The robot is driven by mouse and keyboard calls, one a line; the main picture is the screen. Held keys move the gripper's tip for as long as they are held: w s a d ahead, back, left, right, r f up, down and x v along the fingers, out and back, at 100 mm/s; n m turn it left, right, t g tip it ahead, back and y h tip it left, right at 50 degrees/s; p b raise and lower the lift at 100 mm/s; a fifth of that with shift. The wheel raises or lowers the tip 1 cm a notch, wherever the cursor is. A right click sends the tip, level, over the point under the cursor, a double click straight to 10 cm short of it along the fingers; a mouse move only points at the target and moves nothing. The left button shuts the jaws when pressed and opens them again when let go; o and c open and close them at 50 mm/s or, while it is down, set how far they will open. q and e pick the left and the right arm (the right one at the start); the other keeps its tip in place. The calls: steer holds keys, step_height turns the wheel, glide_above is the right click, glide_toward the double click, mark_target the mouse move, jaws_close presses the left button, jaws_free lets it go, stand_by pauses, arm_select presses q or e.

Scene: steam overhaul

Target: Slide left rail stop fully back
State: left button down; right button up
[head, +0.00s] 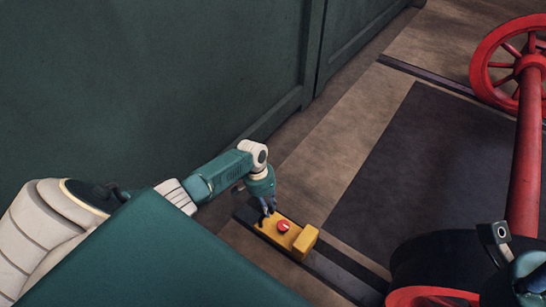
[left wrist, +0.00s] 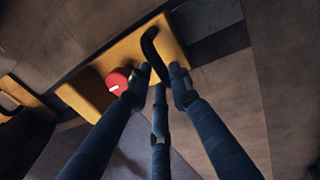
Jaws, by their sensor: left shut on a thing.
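The left rail stop (head: 304,241) is a yellow block with a raised end and a round red knob (head: 284,226) on top. It sits on a dark rail (head: 340,276) on the floor. My left gripper (head: 267,212) points down at the stop's upper left end, with the raised end away from it. In the left wrist view, the fingers (left wrist: 157,90) close in around a curved black handle (left wrist: 150,42) on the yellow stop (left wrist: 168,42). The red knob (left wrist: 117,80) is beside them. The fingers partly hide the stop.
A dark green panelled wall (head: 150,80) stands on the left. A red spoked wheel and axle (head: 526,150) are at the right. A dark floor patch (head: 420,165) lies between. Part of my right arm shows at the lower right, its fingers unseen.

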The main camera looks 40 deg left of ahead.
arm_select(q)
steer(key=shift+a, duration=0.1)
steer(key=c, duration=1.6)
jaws_free()
steer(key=shift+o, duration=0.2)
step_height(320, 180, up, 12)
steer(key=a, duration=0.2)
steer(key=shift+a+f, duration=0.15)
